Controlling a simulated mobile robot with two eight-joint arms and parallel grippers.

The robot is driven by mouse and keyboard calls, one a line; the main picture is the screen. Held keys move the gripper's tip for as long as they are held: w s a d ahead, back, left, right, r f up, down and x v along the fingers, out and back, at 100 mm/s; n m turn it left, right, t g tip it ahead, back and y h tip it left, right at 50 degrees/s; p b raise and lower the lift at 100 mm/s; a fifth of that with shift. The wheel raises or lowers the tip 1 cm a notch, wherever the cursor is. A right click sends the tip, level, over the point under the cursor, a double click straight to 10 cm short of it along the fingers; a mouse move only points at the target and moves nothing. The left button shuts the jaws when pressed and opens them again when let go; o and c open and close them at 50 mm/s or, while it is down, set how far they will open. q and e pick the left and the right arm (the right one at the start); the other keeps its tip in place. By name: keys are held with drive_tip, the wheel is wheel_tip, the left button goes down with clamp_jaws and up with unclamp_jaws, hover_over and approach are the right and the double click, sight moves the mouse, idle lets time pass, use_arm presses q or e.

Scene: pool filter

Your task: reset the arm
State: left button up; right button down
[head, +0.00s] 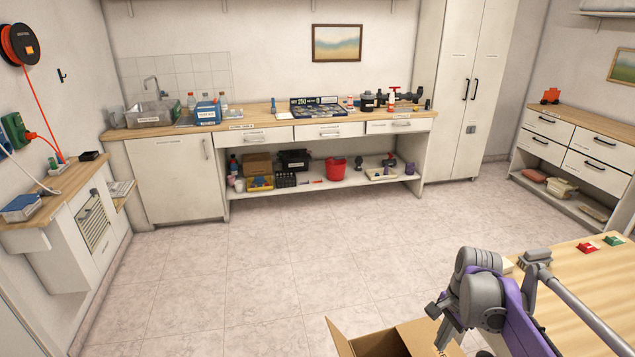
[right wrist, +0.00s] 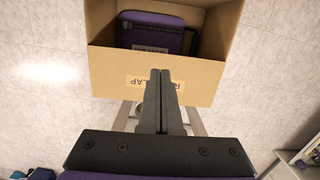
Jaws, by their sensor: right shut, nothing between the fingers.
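My right arm, purple and grey, comes in at the lower right of the head view. Its gripper shows clearly in the right wrist view (right wrist: 160,72), with the two dark fingers together and nothing between them. The fingers point toward the open cardboard box (right wrist: 105,70) and overlap its near wall in the picture; I cannot tell how far apart they are. The box also shows at the bottom of the head view (head: 345,343). My left gripper is not in view.
A dark and purple item (right wrist: 152,35) lies inside the box. A wooden table (head: 575,285) at the right carries a red piece (head: 586,248) and a green piece (head: 613,240). The long workbench (head: 260,121) stands along the back wall. The tiled floor between is clear.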

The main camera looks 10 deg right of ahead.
drive_tip(key=s+a+r+n+t+h+p, duration=0.1)
drive_tip(key=s+a+n+t+p, duration=0.3)
drive_tip(key=s+a+n, duration=1.1)
drive_tip(key=shift+s+a+r+n+t+p, duration=0.4)
drive_tip(key=shift+s+a+r+t, duration=0.3)
drive_tip(key=shift+s, duration=0.15)
